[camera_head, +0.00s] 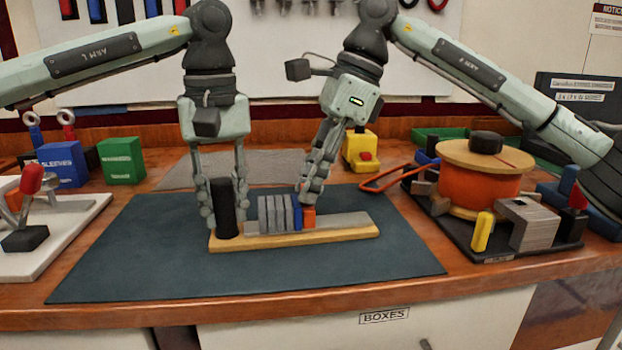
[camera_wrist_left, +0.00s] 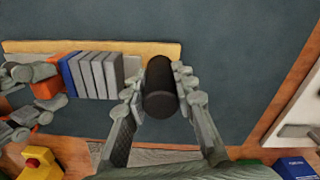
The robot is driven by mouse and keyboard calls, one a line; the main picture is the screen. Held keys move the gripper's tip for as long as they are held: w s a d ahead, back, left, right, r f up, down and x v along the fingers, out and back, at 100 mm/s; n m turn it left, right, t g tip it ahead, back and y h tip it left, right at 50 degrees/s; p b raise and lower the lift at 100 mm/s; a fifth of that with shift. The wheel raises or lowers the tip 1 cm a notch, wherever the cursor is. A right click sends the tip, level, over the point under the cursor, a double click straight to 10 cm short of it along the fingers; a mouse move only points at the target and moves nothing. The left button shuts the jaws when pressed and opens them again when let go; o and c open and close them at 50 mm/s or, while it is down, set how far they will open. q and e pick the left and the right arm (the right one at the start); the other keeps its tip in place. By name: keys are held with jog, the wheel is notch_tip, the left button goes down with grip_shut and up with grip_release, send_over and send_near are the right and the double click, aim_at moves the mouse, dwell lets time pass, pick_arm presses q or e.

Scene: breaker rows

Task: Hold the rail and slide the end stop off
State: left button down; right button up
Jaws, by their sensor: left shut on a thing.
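A wooden board (camera_head: 340,235) lies on the dark mat and carries a grey rail (camera_head: 348,220). Several grey blocks (camera_head: 272,214) and a blue block (camera_head: 297,214) stand side by side on the rail. An orange end stop (camera_head: 308,216) stands right of the blue block; it also shows in the left wrist view (camera_wrist_left: 60,72). My left gripper (camera_head: 222,208) is shut on a black upright cylinder (camera_wrist_left: 160,90) at the board's left end. My right gripper (camera_head: 310,196) has its fingertips at the orange end stop, partly hiding it; whether they grip it is unclear.
The dark mat (camera_head: 150,255) is clear in front of the board. A white board with a red-tipped lever (camera_head: 60,235) stands at the left. A black tray with an orange spool (camera_head: 480,185) stands at the right. A yellow box (camera_head: 362,150) sits behind.

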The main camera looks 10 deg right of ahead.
grip_shut()
jog(key=d, duration=0.6)
jog(key=shift+w+d, duration=0.1)
jog(key=shift+w, duration=0.05)
pick_arm(q)
jog(key=shift+a, duration=0.1)
pick_arm(e)
jog(key=shift+d, duration=0.25)
jog(key=shift+o, duration=1.5)
grip_release()
jog(key=shift+o, duration=1.4)
jog(key=shift+a, duration=0.1)
jog(key=shift+r, duration=0.1)
